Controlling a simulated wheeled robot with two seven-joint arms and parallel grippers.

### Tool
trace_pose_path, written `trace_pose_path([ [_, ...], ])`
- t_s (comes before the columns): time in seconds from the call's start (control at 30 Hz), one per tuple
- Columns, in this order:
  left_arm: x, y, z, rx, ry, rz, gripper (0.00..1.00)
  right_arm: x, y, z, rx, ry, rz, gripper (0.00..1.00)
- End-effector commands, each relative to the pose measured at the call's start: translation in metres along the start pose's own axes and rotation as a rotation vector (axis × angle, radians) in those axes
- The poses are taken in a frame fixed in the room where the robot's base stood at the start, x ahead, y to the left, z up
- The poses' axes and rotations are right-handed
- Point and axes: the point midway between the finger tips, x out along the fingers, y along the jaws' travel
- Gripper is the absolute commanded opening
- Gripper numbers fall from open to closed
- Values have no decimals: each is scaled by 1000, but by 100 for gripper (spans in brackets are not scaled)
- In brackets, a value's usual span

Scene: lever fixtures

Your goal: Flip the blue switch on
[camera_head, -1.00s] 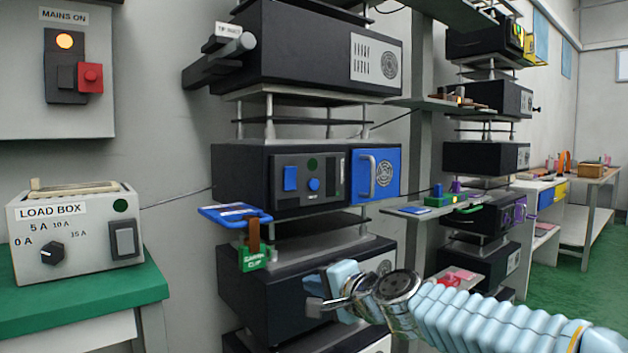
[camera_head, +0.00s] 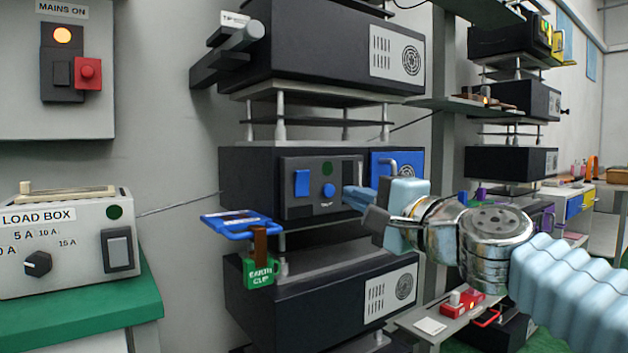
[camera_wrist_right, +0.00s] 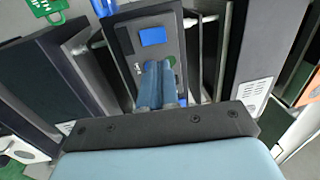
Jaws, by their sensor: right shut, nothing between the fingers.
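The blue switch (camera_head: 302,182) is a rocker on the grey front panel of the middle black unit (camera_head: 251,185). A round blue knob (camera_head: 328,190) and a dark green round lamp (camera_head: 327,168) are to its right. My right gripper (camera_head: 350,197) is shut and empty, its fingertips in front of the right part of that panel. In the right wrist view the shut blue fingers (camera_wrist_right: 157,82) point at the panel, with the blue switch (camera_wrist_right: 153,36) just beyond the tips. The fingers partly cover the knob. Contact cannot be told. My left gripper is not in view.
A blue tray (camera_head: 238,222) and a green earth clip (camera_head: 260,270) stick out below left of the panel. A blue door with a handle (camera_head: 396,160) is right of it. The load box (camera_head: 66,243) and mains box (camera_head: 55,70) are at left.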

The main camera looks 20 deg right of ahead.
Motion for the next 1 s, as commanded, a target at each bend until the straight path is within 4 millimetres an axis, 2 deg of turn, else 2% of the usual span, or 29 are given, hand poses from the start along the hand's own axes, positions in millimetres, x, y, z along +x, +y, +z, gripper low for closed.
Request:
trace_pose_path([
  [0.3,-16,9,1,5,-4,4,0,69,-2,0,2,-2,3,0],
  [0.5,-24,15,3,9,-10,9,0,103,-2,0,1,-1,2,0],
  [0.7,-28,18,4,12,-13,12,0,118,-1,0,0,0,0,0],
  [1.0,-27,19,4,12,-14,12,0,120,0,0,-1,0,0,0],
])
